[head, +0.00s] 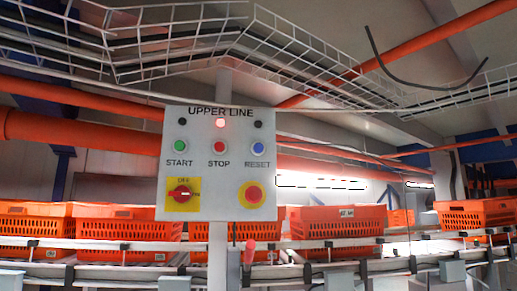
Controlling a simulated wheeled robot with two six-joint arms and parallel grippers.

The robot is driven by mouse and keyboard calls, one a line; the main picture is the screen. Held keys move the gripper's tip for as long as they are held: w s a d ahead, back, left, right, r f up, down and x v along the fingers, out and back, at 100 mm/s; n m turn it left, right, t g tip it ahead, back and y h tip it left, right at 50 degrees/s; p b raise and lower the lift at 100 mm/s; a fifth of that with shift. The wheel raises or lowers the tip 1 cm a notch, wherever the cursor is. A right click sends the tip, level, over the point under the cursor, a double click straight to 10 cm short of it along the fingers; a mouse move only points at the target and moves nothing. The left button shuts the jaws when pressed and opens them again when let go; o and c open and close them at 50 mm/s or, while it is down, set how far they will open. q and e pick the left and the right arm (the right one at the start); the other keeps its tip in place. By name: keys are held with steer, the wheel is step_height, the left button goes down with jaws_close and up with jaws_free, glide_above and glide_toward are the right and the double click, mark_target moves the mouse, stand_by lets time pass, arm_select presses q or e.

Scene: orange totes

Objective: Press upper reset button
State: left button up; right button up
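A grey control panel (216,209) labelled UPPER LINE hangs on a post near the middle of the head view. Its blue RESET button (257,148) is at the right of the button row. The green START button (180,146) is at the left and the red STOP button (219,147) is between them. A red lamp (220,123) above STOP is lit; the lamps above START and RESET are dark. Below are a red rotary switch on yellow (182,194) and a red knob on yellow (253,195). Neither of my grippers is in view.
Orange totes (128,228) stand along a conveyor (120,250) behind and below the panel. A white wire cable tray (290,50) and orange pipes (80,130) run overhead. A black cable (420,84) hangs at the upper right. The space in front of the panel looks clear.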

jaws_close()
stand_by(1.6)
